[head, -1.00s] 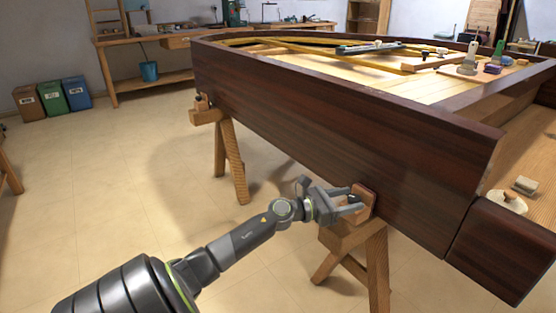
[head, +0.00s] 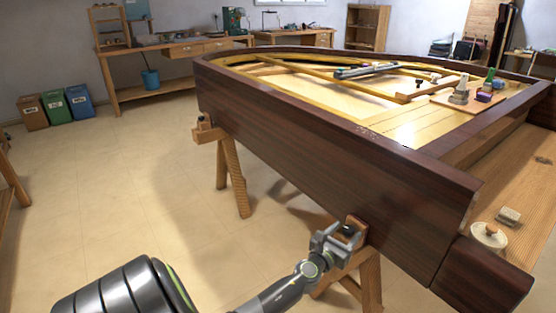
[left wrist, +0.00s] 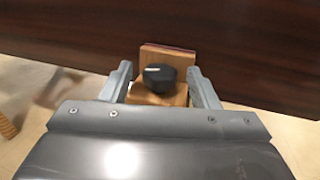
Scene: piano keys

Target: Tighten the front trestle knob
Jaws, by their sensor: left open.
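The front trestle (head: 370,285) stands under the near corner of the dark wooden piano case (head: 330,160). Its black knob (left wrist: 160,77) with a pale mark on top sits on the wooden block (left wrist: 168,52) against the case; the knob also shows in the head view (head: 347,230). My left gripper (head: 338,235) is open at this block. In the left wrist view its two fingers (left wrist: 161,84) stand on either side of the knob, with a gap visible on both sides. My right gripper is not in view.
The rear trestle (head: 230,170) supports the case further back, with its own dark knob (head: 201,118). Tools lie on top of the piano. A round pale lid-like object (head: 488,236) sits at the right. The floor (head: 120,200) to the left is clear.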

